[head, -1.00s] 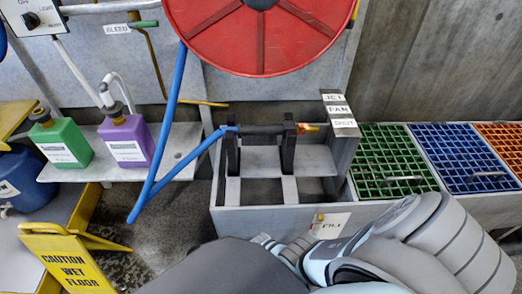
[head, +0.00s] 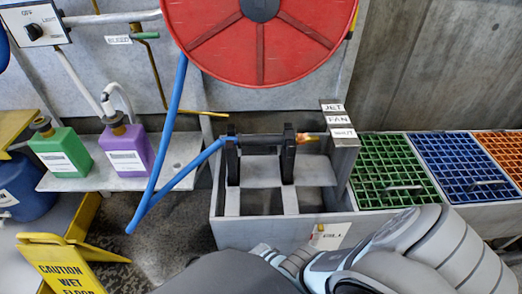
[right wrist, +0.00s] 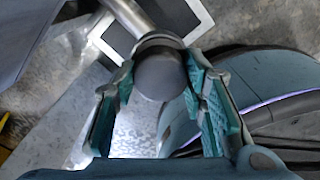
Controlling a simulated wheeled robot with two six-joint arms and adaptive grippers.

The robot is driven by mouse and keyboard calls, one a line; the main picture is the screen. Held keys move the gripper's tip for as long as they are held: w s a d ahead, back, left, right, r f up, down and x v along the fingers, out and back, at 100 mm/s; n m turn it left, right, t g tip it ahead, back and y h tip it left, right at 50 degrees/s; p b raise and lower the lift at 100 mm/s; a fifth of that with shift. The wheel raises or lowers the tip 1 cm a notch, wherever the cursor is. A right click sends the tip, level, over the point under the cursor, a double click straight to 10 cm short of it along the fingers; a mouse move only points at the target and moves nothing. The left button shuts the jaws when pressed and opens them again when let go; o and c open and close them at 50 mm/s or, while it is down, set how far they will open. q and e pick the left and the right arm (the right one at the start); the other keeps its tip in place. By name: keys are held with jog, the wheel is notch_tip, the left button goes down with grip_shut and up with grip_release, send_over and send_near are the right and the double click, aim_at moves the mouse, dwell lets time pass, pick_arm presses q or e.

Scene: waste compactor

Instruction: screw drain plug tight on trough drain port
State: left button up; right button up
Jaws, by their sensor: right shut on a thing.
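In the right wrist view, a dark grey round drain plug (right wrist: 160,77) sits at the end of a short metal pipe, the drain port (right wrist: 127,18), which comes in from the upper left. My right gripper (right wrist: 164,82) has its teal-padded fingers on both sides of the plug and is shut on it. The plug is in line with the pipe end; how far it is threaded cannot be told. In the head view the grey trough (head: 262,230) stands in the middle; its drain port and the plug are hidden there. My left gripper is not in view.
A red hose reel (head: 262,40) with a blue hose (head: 160,165) hangs above the trough. Green (head: 388,165), blue (head: 465,160) and orange (head: 507,150) grates lie to the right. A yellow wet-floor sign (head: 62,268) stands at the lower left, below green and purple bottles.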

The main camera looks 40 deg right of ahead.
jog(key=m, duration=0.5)
jog(key=m, duration=0.5)
jog(key=m, duration=0.5)
jog(key=shift+s+f+m, duration=0.1)
jog(key=shift+m, duration=0.2)
jog(key=m, duration=0.5)
jog(key=o, duration=1.3)
jog(key=shift+o, duration=0.2)
jog(key=shift+c, duration=0.4)
